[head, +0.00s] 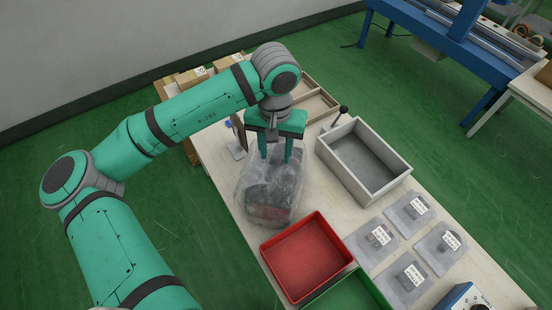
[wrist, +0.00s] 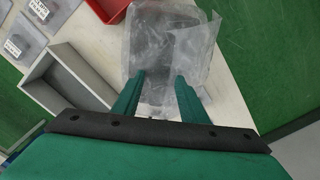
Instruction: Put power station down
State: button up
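What I take for the power station is a dark grey block (head: 270,205) wrapped in a clear, crumpled plastic bag, over the table behind the red bin. The same bagged block (wrist: 168,45) shows ahead of my fingers in the wrist view. My gripper (head: 277,160) points down at the bag's upper end. In the wrist view its two green fingers (wrist: 160,76) are apart, with bag and grey surface between their tips. Whether they press on it is unclear. I cannot tell whether the bag's underside touches the table.
The red bin (head: 304,256) is close in front of the bag, with a green bin (head: 350,292) beside it. A grey open box (head: 345,163) stands to the right. A bracket (head: 237,150) stands left of my gripper.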

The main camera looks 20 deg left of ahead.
notch_tip(320, 180, up, 7)
jog(key=shift+r, duration=0.2)
jog(key=shift+w, duration=0.1)
dwell(0.5)
